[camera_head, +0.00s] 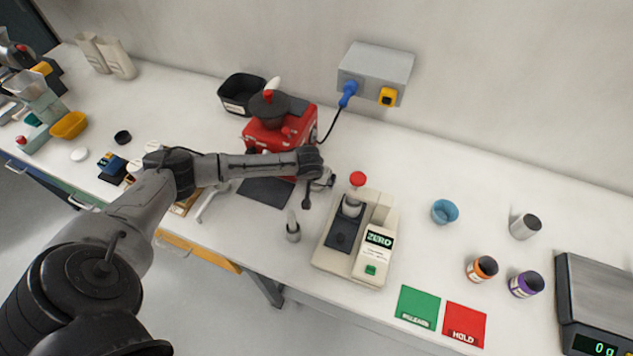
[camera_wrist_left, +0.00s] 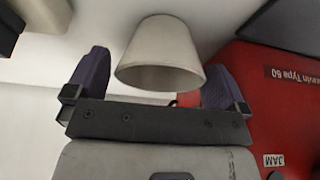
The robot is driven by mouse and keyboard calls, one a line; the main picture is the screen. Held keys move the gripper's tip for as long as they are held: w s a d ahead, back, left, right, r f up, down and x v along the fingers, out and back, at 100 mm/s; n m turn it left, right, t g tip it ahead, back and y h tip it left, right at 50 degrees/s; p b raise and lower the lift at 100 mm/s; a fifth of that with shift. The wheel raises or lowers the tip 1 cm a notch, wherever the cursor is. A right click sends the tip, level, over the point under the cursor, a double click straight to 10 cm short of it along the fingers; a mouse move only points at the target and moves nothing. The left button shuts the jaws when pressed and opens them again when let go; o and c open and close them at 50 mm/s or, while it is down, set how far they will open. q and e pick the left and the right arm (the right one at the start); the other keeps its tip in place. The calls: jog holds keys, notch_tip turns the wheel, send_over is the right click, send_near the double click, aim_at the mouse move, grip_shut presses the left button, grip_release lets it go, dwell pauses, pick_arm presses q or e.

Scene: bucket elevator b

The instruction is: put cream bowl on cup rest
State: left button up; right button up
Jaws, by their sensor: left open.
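In the left wrist view a cream, tapered bowl (camera_wrist_left: 160,62) sits between the two purple fingers of my left gripper (camera_wrist_left: 156,75). The fingers are open, with visible gaps on both sides of the bowl. In the head view my left gripper (camera_head: 318,182) is just right of the red machine (camera_head: 262,136); the bowl cannot be made out clearly there. The machine's red side (camera_wrist_left: 270,85) fills the right of the wrist view, with a JAM label. I cannot tell which part is the cup rest. My right gripper is not in view.
A cream grinder-like device (camera_head: 372,262) with a red knob stands right of the gripper. A small grey tool (camera_head: 293,230) stands at its left. A dark mat (camera_head: 265,193) lies before the machine. A blue bowl (camera_head: 444,212) and a metal cup (camera_head: 524,227) stand farther right.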

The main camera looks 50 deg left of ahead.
pick_arm(q)
jog(key=shift+x, duration=1)
jog(key=shift+c, duration=0.2)
jog(key=c, duration=0.9)
jog(key=shift+r, duration=0.1)
